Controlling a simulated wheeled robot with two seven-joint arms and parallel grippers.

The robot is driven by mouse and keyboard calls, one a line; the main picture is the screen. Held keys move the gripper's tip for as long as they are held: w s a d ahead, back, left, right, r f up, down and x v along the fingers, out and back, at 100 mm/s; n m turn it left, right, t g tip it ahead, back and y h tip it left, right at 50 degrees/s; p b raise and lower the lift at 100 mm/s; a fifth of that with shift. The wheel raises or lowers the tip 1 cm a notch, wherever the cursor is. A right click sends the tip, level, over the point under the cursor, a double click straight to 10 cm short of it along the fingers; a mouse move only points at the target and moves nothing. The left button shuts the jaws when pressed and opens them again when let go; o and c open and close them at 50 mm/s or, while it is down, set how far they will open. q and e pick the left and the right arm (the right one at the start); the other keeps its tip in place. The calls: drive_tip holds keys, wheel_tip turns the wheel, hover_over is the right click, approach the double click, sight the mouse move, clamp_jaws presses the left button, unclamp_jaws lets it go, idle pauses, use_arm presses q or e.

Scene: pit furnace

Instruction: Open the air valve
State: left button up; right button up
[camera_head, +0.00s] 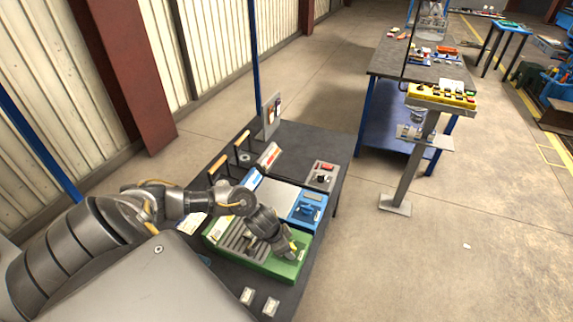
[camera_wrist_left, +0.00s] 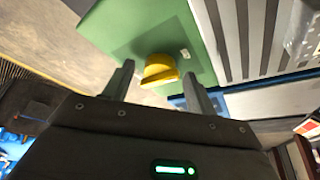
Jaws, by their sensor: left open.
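A green box (camera_head: 285,268) with grey slats stands on the dark table. A yellow knob or handle sits on its green face, shown in the left wrist view (camera_wrist_left: 159,68); no label shows that it is the air valve. My left gripper (camera_head: 288,250) is over the right end of the green box. In the left wrist view its two fingers are open, with the yellow knob seen between and just beyond their tips. I cannot tell whether they touch it. My arm hides part of the green box in the head view. My right gripper is not in view.
A blue box (camera_head: 307,208) with a blue handle is beside the green box. A grey box with a black knob (camera_head: 321,177) and two orange-handled levers (camera_head: 242,138) stand farther back. A yellow button panel (camera_head: 440,97) is on a post to the right, with clear floor between.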

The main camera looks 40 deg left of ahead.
use_arm(q)
drive_tip(key=shift+w+f, duration=0.1)
drive_tip(key=shift+f, duration=0.15)
drive_tip(key=c, duration=0.9)
drive_tip(key=shift+c, duration=0.2)
